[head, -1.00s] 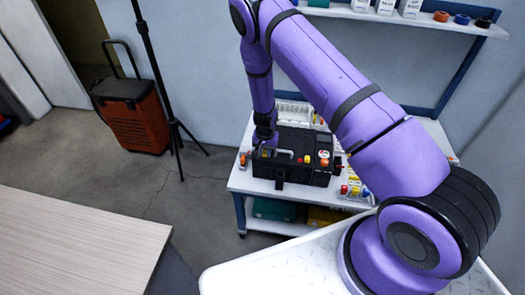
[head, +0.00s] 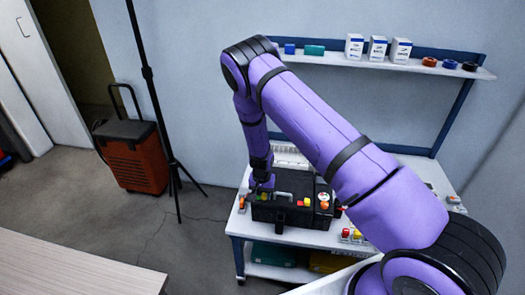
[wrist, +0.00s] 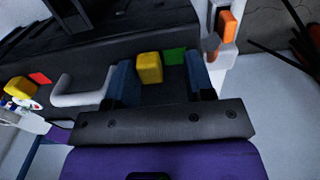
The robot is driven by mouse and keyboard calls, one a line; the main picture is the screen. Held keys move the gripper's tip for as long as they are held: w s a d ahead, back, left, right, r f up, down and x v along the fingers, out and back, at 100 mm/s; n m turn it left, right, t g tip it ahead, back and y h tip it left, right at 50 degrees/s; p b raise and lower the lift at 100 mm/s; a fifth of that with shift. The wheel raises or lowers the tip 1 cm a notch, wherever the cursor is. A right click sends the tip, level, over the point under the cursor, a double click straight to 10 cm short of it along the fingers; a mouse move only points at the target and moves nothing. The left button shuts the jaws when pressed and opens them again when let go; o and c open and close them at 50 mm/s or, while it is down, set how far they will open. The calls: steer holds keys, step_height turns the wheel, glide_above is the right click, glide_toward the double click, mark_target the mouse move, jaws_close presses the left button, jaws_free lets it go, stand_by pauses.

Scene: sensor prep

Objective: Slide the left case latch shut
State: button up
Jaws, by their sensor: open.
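The black case (head: 290,217) sits on the white workbench. Its left latch, a yellow block (wrist: 149,67), shows in the wrist view with a green patch (wrist: 174,56) just to the right of it. My gripper (wrist: 160,72) is open, with one blue finger on each side of the latch and green patch. The latch lies nearer the left finger; I cannot tell whether they touch. The grey handle (wrist: 80,90) is left of the fingers. Beyond it are a red patch (wrist: 40,78) and another yellow latch (wrist: 18,88). In the head view my arm partly covers the case's left end.
A white holder with an orange part (wrist: 228,25) stands close beside the right finger in the wrist view. The workbench (head: 425,175) holds several small coloured parts right of the case. A shelf (head: 340,62) with boxes is above. A red cooler (head: 137,160) stands on the floor at left.

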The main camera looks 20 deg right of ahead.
step_height(320, 180, up, 19)
steer(key=a, duration=0.1)
step_height(320, 180, up, 10)
steer(key=n+t+y, duration=0.1)
glide_above(260, 198)
steer(key=s, duration=0.2)
steer(key=shift+s+r, duration=0.1)
steer(key=shift+r, duration=0.45)
steer(key=s+d+r+n+t, duration=0.1)
steer(key=s+r, duration=0.5)
steer(key=r, duration=0.4)
steer(key=s+d+r+n+t, duration=0.1)
steer(key=s+d+r+n, duration=0.1)
steer(key=s+r, duration=0.65)
steer(key=s+d+r, duration=0.1)
steer(key=s+r, duration=0.2)
steer(key=s, duration=0.3)
steer(key=s+d+r+n+t, duration=0.1)
steer(key=s+r, duration=0.2)
steer(key=s, duration=0.4)
steer(key=s+d+r+n+t+h, duration=0.1)
steer(key=s+r, duration=0.2)
steer(key=s, duration=0.4)
steer(key=shift+d+r, duration=0.3)
